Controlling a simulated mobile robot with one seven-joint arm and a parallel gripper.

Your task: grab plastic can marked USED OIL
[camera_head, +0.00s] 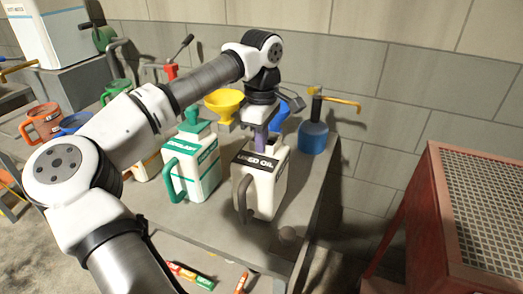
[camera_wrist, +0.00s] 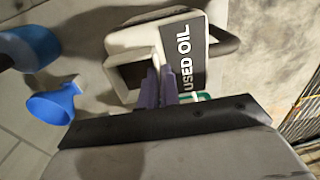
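The USED OIL can (camera_head: 266,192) is a cream plastic can with a black label and a grey-brown handle on its left side. It stands upright near the front right of the grey bench, beside a similar cream can with green trim (camera_head: 205,176). My gripper (camera_head: 261,144) points down at the can's top. In the wrist view the can (camera_wrist: 200,25) shows its label and a square opening. The purple-grey fingers (camera_wrist: 160,88) are close together at the rim between opening and label, apparently pinching it. The fingertips and exact contact are partly hidden.
A yellow funnel (camera_head: 224,103) and a blue pump bottle (camera_head: 313,138) stand behind the can; a blue funnel (camera_wrist: 52,106) shows close by in the wrist view. A red-framed mesh stand (camera_head: 440,200) is at right. Orange and green jugs are at left.

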